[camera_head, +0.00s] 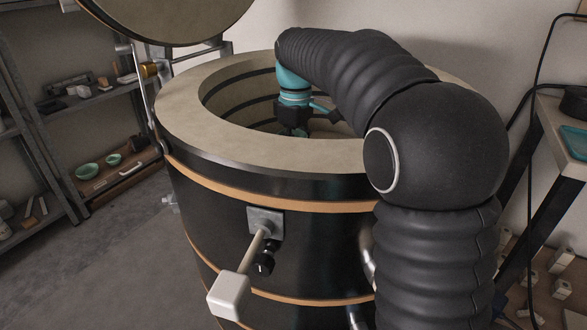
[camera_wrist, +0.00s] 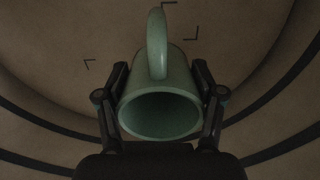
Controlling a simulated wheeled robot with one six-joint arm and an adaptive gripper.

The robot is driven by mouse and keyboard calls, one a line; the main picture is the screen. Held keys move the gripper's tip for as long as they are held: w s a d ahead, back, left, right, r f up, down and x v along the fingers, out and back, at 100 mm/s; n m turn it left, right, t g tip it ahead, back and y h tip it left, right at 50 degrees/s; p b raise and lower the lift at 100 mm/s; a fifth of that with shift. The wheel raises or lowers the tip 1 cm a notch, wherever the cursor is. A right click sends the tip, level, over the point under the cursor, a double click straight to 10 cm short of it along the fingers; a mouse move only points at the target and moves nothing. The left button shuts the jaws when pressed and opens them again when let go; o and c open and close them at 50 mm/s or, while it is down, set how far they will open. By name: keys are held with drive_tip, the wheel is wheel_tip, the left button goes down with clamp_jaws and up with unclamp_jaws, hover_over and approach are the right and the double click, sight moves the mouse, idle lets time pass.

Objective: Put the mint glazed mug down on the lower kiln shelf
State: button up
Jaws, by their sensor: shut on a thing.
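The mint glazed mug (camera_wrist: 176,84) is between the fingers of my gripper (camera_wrist: 160,98) in the wrist view, its open mouth toward the camera and its handle (camera_wrist: 157,42) pointing up in the picture. My gripper is shut on the mug's sides. Beyond it lies the pale kiln shelf (camera_wrist: 60,60) with small dark corner marks. I cannot tell whether the mug touches the shelf.
The kiln's thick rim and curved wall surround my gripper. The raised round lid (camera_head: 165,15) stands above the kiln at the back left. A metal rack (camera_head: 40,150) with bowls is at the left. A table (camera_head: 550,125) with a teal tray is at the right.

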drive_tip(key=shift+a+f, duration=0.25)
drive_tip(key=shift+f, duration=0.05)
drive_tip(key=shift+f+b, duration=0.5)
drive_tip(key=shift+f, duration=1.3)
drive_tip(key=shift+f, duration=0.15)
drive_tip(key=o, duration=1.3)
drive_tip(key=shift+o, duration=0.2)
wheel_tip(320, 180, up, 12)
drive_tip(key=p, duration=0.2)
drive_tip(key=shift+p, duration=0.4)
